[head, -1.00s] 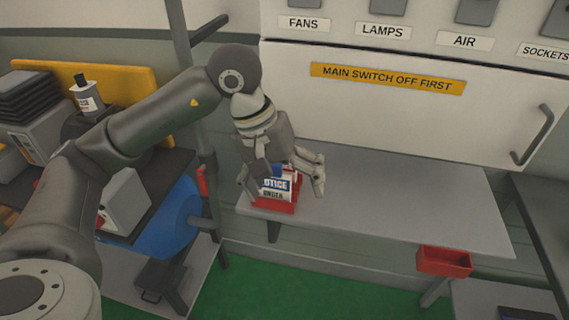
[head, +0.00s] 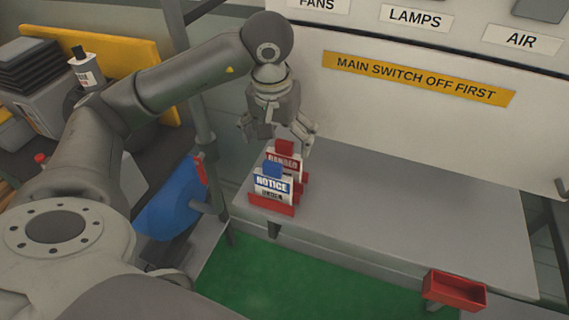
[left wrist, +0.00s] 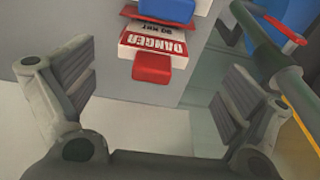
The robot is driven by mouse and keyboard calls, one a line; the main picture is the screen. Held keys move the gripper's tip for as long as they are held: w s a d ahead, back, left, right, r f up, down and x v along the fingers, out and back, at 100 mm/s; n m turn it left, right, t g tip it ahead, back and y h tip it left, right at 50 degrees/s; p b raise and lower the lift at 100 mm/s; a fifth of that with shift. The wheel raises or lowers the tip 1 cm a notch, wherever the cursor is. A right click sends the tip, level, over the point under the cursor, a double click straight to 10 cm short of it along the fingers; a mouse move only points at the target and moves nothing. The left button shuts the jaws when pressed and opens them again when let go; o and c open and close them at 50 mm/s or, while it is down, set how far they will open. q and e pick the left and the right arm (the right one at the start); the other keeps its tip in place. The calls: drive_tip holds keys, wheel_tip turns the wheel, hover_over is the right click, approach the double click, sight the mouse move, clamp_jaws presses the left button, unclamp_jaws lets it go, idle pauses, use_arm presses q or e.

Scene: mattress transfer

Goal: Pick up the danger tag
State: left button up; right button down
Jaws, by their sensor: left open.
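The danger tag (head: 284,162) is white with a red DANGER band and a red top block. It stands upright in a red holder (head: 262,205) on the grey shelf, behind a blue-topped notice tag (head: 272,184). In the left wrist view the danger tag (left wrist: 152,45) shows upside down, between and beyond the fingers. My left gripper (head: 277,143) is open and empty, above and behind the tags, pointing down, apart from them. Its two padded fingers show in the left wrist view (left wrist: 155,98). My right gripper is not in view.
The grey shelf (head: 400,215) is clear right of the holder. A white panel with a yellow MAIN SWITCH OFF FIRST label (head: 415,78) rises behind it. An empty red bin (head: 455,289) hangs at its front edge. A grey post (head: 195,90) stands left.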

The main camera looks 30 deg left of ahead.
sight(283, 144)
use_arm(q)
drive_tip(key=shift+w+f, duration=0.15)
drive_tip(key=shift+f, duration=0.15)
drive_tip(key=shift+w+d+f+p, duration=0.1)
drive_tip(key=shift+w+f+p, duration=0.1)
drive_tip(key=shift+f+p, duration=0.3)
drive_tip(key=shift+w+d+f+p, duration=0.1)
drive_tip(key=shift+w+f+p, duration=0.15)
drive_tip(key=shift+f, duration=0.35)
drive_tip(key=shift+w+f, duration=0.2)
drive_tip(key=shift+f, duration=1.25)
drive_tip(key=c, duration=1.1)
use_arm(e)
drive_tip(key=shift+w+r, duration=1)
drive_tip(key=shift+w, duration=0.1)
use_arm(q)
drive_tip(key=shift+w+r, duration=0.1)
drive_tip(key=shift+r, duration=0.1)
